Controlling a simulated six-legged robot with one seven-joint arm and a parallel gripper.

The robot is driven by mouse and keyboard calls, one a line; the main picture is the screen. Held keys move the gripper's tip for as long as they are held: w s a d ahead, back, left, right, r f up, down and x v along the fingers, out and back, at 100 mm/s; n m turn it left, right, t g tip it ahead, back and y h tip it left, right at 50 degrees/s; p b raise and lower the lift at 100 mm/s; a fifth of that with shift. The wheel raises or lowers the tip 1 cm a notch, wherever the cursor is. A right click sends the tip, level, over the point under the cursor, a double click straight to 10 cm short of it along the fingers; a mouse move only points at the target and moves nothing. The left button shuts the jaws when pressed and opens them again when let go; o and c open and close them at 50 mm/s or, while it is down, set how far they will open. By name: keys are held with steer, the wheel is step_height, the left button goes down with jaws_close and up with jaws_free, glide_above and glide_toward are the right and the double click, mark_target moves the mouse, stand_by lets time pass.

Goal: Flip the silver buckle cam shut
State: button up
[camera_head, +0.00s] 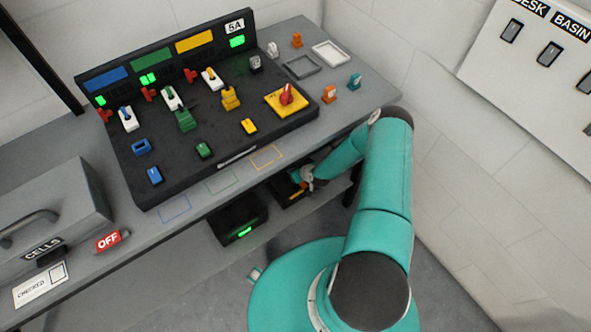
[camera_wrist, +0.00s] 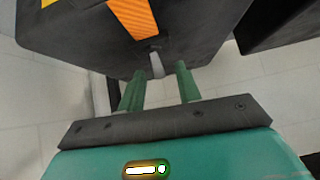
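The silver buckle cam (camera_wrist: 157,64) shows in the wrist view as a small grey tab at the lower end of an orange strap (camera_wrist: 134,18). The strap runs over a dark box (camera_wrist: 90,32). My gripper (camera_wrist: 160,70) is open, with its two green fingers apart and one on each side of the tab in the picture. I see gaps beside the tab and cannot tell whether either finger touches it. In the head view my gripper (camera_head: 302,178) is low, under the bench's front edge, by the strapped box. The buckle cannot be made out there.
A second dark box with a green light (camera_head: 240,220) stands left of my gripper under the bench. The bench (camera_head: 230,172) overhangs this space and carries a black switch panel (camera_head: 190,150). In the wrist view another dark block (camera_wrist: 280,22) is at the upper right.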

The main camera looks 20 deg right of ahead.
jaws_close()
steer(key=shift+s, duration=0.1)
steer(key=shift+s+d+f+t, duration=0.1)
steer(key=shift+s+t, duration=0.1)
steer(key=shift+t, duration=0.4)
steer(key=shift+s+f+t, duration=0.1)
steer(key=shift+s+t, duration=0.05)
steer(key=shift+t, duration=0.45)
steer(key=shift+s+t+y, duration=0.2)
steer(key=shift+t+y, duration=0.05)
steer(key=shift+t, duration=0.55)
steer(key=shift+s+t+y, duration=0.2)
steer(key=shift+t+y, duration=0.05)
steer(key=shift+t, duration=0.55)
steer(key=shift+d, duration=0.1)
